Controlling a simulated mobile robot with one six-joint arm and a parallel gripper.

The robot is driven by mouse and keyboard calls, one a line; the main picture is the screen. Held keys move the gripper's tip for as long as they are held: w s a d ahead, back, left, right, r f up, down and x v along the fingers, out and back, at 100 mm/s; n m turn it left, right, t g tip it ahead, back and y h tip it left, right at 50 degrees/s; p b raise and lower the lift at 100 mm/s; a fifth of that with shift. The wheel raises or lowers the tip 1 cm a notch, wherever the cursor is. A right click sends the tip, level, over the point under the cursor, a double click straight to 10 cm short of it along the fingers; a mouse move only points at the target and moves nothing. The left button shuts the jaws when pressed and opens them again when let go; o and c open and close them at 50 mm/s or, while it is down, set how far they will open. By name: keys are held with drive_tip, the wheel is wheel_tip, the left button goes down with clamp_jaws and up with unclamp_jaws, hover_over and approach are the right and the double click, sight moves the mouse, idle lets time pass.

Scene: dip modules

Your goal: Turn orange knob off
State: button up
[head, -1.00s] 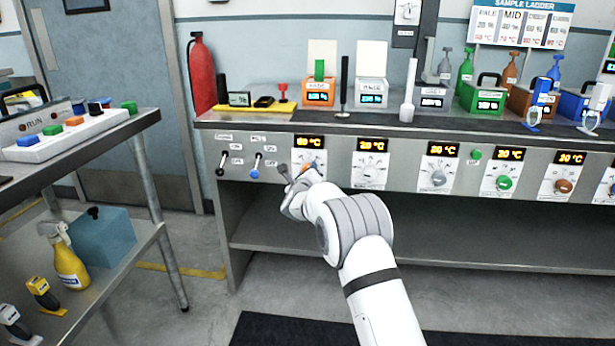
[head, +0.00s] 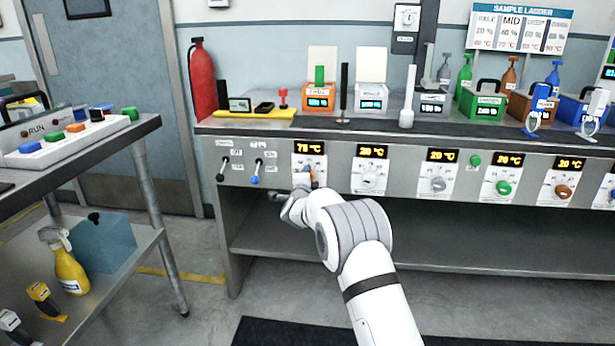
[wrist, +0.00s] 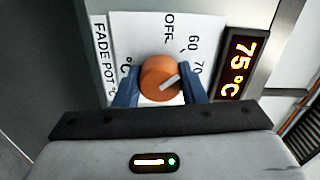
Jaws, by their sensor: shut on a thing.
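The orange knob (wrist: 157,77) sits on a white dial card with "OFF", "60" and "70" marks in the wrist view. Its white pointer line is turned toward the 70 side, away from "OFF". My gripper (wrist: 160,88) has its blue fingers on both sides of the knob and is shut on it. The display (wrist: 236,65) beside the dial reads 75 °C. In the head view the knob (head: 313,173) shows at the leftmost dial, partly hidden by my gripper (head: 304,188).
Two levers (head: 256,170) stand left of the dial. More dials with displays at 20 °C, including a grey knob (head: 369,180), run along the panel to the right. A side table (head: 130,130) stands at the left.

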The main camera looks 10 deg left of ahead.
drive_tip(key=n+p, duration=0.1)
drive_tip(key=n, duration=0.3)
drive_tip(key=shift+p, duration=0.35)
drive_tip(key=shift+f+n+p, duration=0.1)
drive_tip(key=shift+n+p, duration=0.5)
drive_tip(key=shift+n, duration=1.1)
drive_tip(key=o, duration=1)
drive_tip(key=s+p, duration=0.1)
drive_tip(key=s, duration=0.7)
drive_tip(key=shift+a, duration=0.15)
